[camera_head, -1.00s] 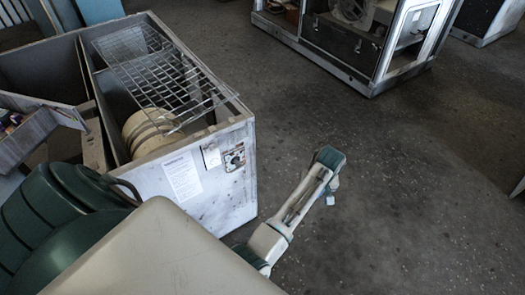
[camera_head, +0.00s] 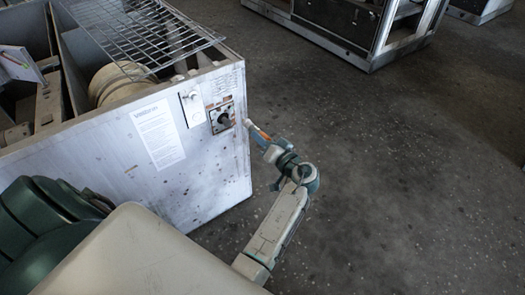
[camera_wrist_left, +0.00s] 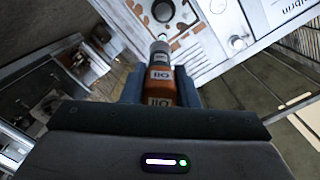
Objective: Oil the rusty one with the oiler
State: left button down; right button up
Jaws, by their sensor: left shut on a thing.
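The oiler (camera_wrist_left: 160,92) is an orange-brown bottle with a dark nozzle and "Oil" labels. My left gripper (camera_head: 262,138) is shut on it; the fingers flank the bottle in the wrist view. In the head view the oiler (camera_head: 257,132) points up and left, close to the right edge of the housing's front panel. The rusty plate (camera_head: 221,117) has orange-brown patches and a dark round knob. In the wrist view the rusty plate (camera_wrist_left: 192,57) lies just beyond the nozzle; contact cannot be told. A cleaner pale plate (camera_head: 192,108) is beside it. My right gripper is not in view.
The metal housing (camera_head: 200,165) carries a paper notice (camera_head: 157,133) and a wire rack (camera_head: 150,32) on top, with pale rounded parts (camera_head: 122,82) below the rack. Another metal cabinet (camera_head: 372,55) stands at the back. The floor at right is clear.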

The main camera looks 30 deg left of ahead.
aim_at(251, 128)
pick_arm(q)
jog(key=shift+b, duration=0.35)
jog(key=shift+a, duration=0.1)
jog(key=shift+w+a+r+p, duration=0.2)
jog(key=shift+a+p, duration=0.15)
jog(key=shift+a, duration=0.1)
jog(key=shift+p+x, duration=0.45)
jog(key=shift+x, duration=0.8)
jog(key=shift+w+a+f, duration=0.15)
jog(key=shift+a, duration=0.2)
jog(key=shift+w+a+b, duration=0.25)
jog(key=shift+a+b, duration=0.15)
jog(key=shift+a, duration=0.2)
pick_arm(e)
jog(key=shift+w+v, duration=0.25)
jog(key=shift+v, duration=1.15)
pick_arm(q)
jog(key=shift+a+b, duration=0.25)
jog(key=shift+b, duration=0.15)
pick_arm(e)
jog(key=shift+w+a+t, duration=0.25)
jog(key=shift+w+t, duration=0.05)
